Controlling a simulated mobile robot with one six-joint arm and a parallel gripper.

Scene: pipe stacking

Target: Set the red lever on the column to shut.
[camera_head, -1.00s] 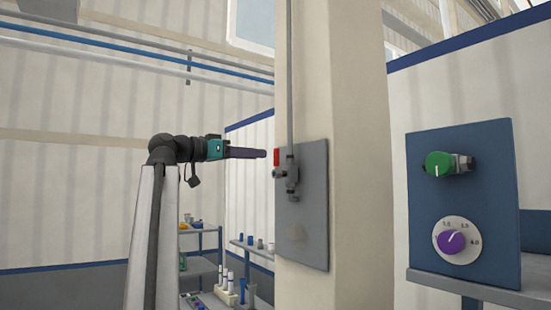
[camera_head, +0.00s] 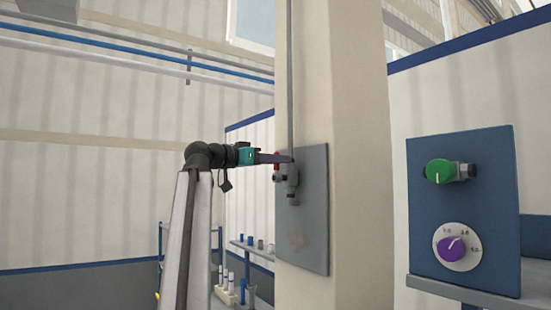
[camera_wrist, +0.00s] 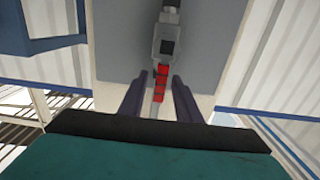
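The red lever (camera_head: 277,166) sits on a grey valve (camera_head: 292,180) mounted on a grey plate on the column. My gripper (camera_head: 290,157) reaches it from the left in the head view, and its dark fingers hide the lever's upper part. In the wrist view the lever (camera_wrist: 161,85) lies between the two fingers of my gripper (camera_wrist: 160,78), with a gap on each side. The fingers are apart, and I see no clear contact with the lever.
The column (camera_head: 345,100) carries the grey plate (camera_head: 308,235) and a vertical pipe (camera_head: 290,70) above the valve. A blue panel (camera_head: 480,215) with a green knob and a purple dial stands at the right. Shelves with tubes (camera_head: 225,280) are lower left.

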